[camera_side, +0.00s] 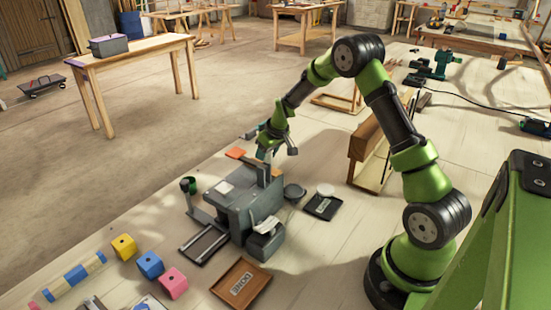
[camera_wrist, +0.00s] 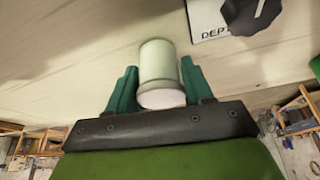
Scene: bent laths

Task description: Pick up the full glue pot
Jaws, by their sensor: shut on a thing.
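A pale, whitish glue pot (camera_wrist: 158,65), a short cylinder, sits between the two green fingers of my gripper (camera_wrist: 159,72) in the wrist view. The fingers press on it from both sides. Its near end looks white to pinkish; I cannot tell from this how full it is. In the side view my gripper (camera_side: 268,152) is low, just behind the grey machine (camera_side: 245,203). The pot cannot be made out there, and whether it is clear of the bench is not plain.
A brown tray (camera_side: 241,284) marked DONE and a black tray (camera_side: 323,207) lie near the machine. Blue (camera_side: 150,265), yellow (camera_side: 124,247) and pink (camera_side: 173,283) blocks lie front left. A wooden beam (camera_side: 364,138) stands right of my gripper.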

